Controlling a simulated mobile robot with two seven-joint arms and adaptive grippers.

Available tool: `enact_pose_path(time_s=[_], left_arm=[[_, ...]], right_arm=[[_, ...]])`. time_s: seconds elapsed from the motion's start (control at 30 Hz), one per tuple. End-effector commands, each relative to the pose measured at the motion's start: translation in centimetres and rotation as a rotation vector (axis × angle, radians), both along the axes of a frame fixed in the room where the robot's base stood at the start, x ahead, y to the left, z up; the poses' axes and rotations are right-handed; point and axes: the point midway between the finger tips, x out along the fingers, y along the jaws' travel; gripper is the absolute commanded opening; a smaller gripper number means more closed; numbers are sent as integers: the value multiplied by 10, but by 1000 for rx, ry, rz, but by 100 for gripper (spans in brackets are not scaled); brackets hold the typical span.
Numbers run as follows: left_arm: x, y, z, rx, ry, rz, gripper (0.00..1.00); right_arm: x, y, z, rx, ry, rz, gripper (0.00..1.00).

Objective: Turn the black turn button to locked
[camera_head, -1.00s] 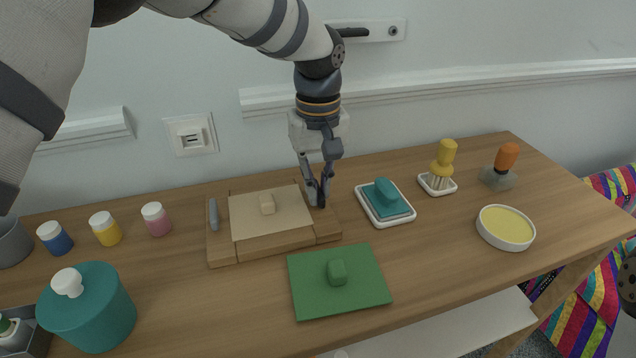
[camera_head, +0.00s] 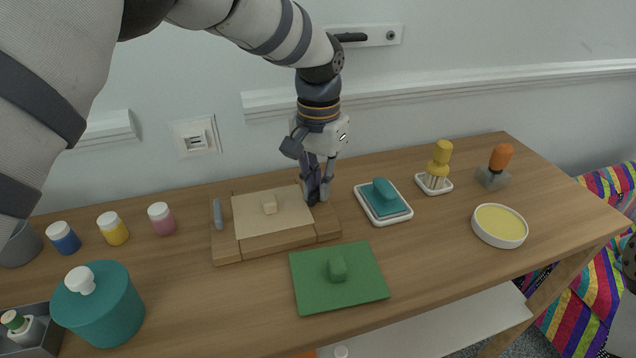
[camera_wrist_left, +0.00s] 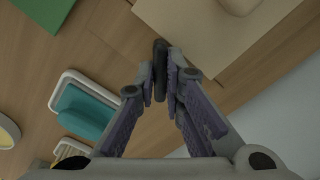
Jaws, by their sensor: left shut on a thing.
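The black turn button (camera_wrist_left: 160,68) shows in the left wrist view as a dark, elongated bar between my left fingertips. It lies at a slant to the nearby edge of the beige panel (camera_wrist_left: 205,30), with its far end close to that edge. In the head view my left gripper (camera_head: 317,196) points down at the right rail of the wooden frame (camera_head: 232,252) and hides most of the button. My left gripper also shows in the left wrist view (camera_wrist_left: 167,88), shut on the button. My right gripper is not in view.
A grey turn button (camera_head: 217,213) lies on the left rail. The beige panel has a small knob (camera_head: 269,203). A teal block in a white tray (camera_head: 384,203) stands right of the frame, and a green board (camera_head: 310,285) lies in front. Paint jars (camera_head: 162,218) stand left.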

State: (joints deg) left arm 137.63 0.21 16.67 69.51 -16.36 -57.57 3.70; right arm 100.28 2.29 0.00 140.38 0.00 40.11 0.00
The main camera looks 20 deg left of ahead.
Motion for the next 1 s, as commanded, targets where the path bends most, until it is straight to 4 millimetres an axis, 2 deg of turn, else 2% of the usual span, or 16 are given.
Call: enact_pose_path(time_s=[0.6, 1.0], left_arm=[[0, 0, 0, -2, 1, -534, 0], [0, 0, 0, -2, 1, -707, 0]], right_arm=[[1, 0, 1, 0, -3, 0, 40], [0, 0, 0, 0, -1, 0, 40]])
